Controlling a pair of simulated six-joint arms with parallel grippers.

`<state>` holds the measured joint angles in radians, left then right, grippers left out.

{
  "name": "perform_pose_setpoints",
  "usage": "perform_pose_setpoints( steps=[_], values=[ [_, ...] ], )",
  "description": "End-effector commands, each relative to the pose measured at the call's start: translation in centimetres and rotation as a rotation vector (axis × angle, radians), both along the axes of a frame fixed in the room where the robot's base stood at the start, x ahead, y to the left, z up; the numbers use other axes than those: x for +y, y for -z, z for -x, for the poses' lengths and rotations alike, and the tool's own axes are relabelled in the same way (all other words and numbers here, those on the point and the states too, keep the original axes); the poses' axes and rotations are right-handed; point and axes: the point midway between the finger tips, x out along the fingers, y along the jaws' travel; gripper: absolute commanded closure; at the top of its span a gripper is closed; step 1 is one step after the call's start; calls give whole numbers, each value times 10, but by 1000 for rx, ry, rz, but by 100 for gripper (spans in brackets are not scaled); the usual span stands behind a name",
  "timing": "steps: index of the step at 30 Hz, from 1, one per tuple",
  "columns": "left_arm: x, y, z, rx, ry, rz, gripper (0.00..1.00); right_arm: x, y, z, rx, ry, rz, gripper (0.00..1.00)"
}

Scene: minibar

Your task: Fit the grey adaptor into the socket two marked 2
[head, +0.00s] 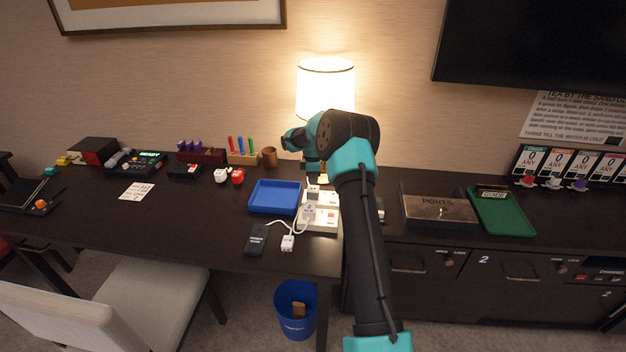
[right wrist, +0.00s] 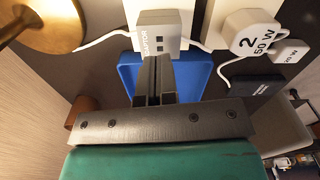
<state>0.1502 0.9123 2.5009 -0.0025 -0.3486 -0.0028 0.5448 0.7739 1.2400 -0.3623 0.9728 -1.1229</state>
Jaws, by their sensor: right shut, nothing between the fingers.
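The grey adaptor (right wrist: 160,38), lettered ADAPTOR, stands at the white socket panel in the right wrist view. In the head view the adaptor (head: 313,193) is small, just below my right gripper (head: 313,182). My right gripper (right wrist: 153,88) is shut and empty, with its fingertips close to the adaptor; I cannot tell whether they touch. The white socket panel (head: 320,226) lies on the desk, partly hidden by my arm. A white plug marked 2 and 50 W (right wrist: 255,35) stands on the panel's side. I cannot read which socket the adaptor occupies. My left gripper is out of view.
A blue tray (head: 259,208) lies left of the panel. A black device (head: 257,239) and a white 20 W plug (head: 288,243) with cable lie in front. The lit lamp (head: 326,85) stands behind my wrist. A PORTS box (head: 437,208) is to the right.

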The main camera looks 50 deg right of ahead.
Motion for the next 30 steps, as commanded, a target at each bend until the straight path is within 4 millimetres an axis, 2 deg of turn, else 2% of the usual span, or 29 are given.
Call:
perform_pose_setpoints(
  steps=[5,24,30],
  values=[
    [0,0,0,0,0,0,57,0,-18,-1,-3,0,1,100],
    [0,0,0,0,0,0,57,0,-137,-1,-4,0,1,100],
    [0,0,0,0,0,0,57,0,-164,0,-2,0,1,100]
  ],
)
